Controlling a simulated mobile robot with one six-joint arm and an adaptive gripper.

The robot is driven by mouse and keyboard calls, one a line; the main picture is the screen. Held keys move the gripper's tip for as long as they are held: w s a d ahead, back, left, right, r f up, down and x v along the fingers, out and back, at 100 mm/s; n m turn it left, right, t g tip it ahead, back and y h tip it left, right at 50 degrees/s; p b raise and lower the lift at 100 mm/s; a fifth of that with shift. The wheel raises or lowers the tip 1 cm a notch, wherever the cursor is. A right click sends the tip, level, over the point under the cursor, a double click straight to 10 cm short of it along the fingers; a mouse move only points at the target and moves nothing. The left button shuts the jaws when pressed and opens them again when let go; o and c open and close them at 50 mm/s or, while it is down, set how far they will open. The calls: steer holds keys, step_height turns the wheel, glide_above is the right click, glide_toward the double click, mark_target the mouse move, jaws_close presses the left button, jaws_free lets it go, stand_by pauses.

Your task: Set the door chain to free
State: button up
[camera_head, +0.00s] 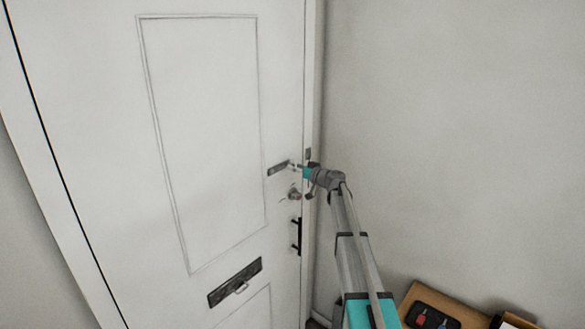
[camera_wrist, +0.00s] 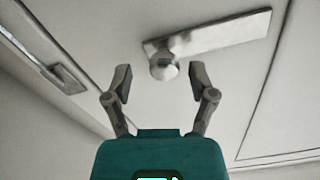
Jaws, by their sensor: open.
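The door chain's metal track plate (camera_head: 278,168) is fixed to the white door (camera_head: 200,120) near its right edge. In the wrist view the plate (camera_wrist: 225,30) runs slantwise across the top, with a round knob (camera_wrist: 163,68) at its left end. My gripper (camera_head: 294,167) is close to the plate's right end. In the wrist view its two fingers (camera_wrist: 160,84) are spread, with the knob ahead between them; I cannot tell whether they touch it. A second metal fitting (camera_wrist: 58,68) is at the left, on the frame side. I cannot make out any chain links.
Below the track are a round lock (camera_head: 294,193), a dark pull handle (camera_head: 297,236) and a letter slot (camera_head: 235,282). A wooden surface (camera_head: 408,302) with a dark tray (camera_head: 433,315) stands at the lower right. The wall (camera_head: 450,130) on the right is bare.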

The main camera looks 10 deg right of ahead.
steer(key=v, duration=1)
steer(key=shift+s, duration=0.2)
steer(key=shift+d, duration=0.1)
steer(key=s+a+f+g+h+b, duration=0.2)
steer(key=s+a+f+g+b, duration=0.6)
steer(key=s+a+f, duration=0.95)
steer(key=s+f+m+g+h+b, duration=0.2)
steer(key=s+f, duration=0.5)
steer(key=s, duration=0.4)
steer(key=s+d+f+m+g+h+b, duration=0.1)
steer(key=s+f+g+h+b, duration=0.3)
steer(key=s, duration=0.8)
step_height(320, 180, down, 4)
steer(key=m+h, duration=0.1)
steer(key=h, duration=0.1)
steer(key=shift+s+d+g+h, duration=0.15)
steer(key=shift+d+g+h, duration=0.15)
stand_by(1.5)
